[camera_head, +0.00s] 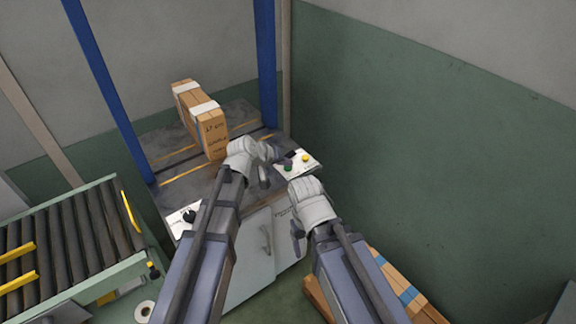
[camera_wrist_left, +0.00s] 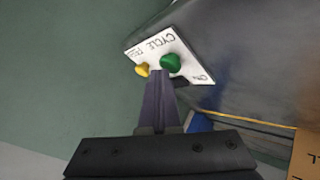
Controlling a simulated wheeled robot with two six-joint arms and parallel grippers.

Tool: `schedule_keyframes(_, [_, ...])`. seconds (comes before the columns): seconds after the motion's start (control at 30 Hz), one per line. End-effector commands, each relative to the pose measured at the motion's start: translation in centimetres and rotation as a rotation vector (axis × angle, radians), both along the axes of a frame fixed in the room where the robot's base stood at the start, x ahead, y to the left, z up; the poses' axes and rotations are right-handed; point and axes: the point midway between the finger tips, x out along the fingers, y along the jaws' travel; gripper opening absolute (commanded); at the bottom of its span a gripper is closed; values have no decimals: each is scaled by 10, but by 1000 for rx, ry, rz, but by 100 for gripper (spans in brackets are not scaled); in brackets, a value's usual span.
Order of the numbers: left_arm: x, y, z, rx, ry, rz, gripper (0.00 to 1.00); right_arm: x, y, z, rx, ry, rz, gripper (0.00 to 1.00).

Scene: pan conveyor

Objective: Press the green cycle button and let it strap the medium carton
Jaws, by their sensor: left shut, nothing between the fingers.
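The green button (camera_head: 288,167) sits on a white panel (camera_head: 299,165) at the machine's right corner. In the left wrist view the green button (camera_wrist_left: 170,63) is a round knob beside the word CYCLE. My left gripper (camera_head: 283,154) is shut and empty, just beside the panel. In the left wrist view its fingertips (camera_wrist_left: 161,73) appear just below the green button; contact cannot be told. A brown carton (camera_head: 214,137) with white pads on top stands upright on the machine's table (camera_head: 185,190). My right gripper (camera_head: 297,240) hangs lower, in front of the machine; its jaws are unclear.
A yellow button (camera_head: 306,158) is on the same panel. A black knob (camera_head: 190,215) is at the machine's left corner. Blue posts (camera_head: 265,60) frame the table. A roller conveyor (camera_head: 70,240) stands at left. More brown cartons (camera_head: 405,290) lie low at right.

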Motion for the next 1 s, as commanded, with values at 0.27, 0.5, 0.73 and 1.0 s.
schedule_keyframes(0.27, [0, 0, 16, 0, 0, 0, 0, 0, 0, 16, 0, 0, 0, 77])
schedule_keyframes(0.5, [0, 0, 15, 0, 0, 0, 0, 0, 0, 15, 0, 0, 0, 77])
schedule_keyframes(0.73, [0, 0, 22, 0, 0, 0, 0, 0, 0, 22, 0, 0, 0, 77])
schedule_keyframes(1.0, [0, 0, 48, 0, 0, 0, 0, 0, 0, 48, 0, 0, 0, 77])
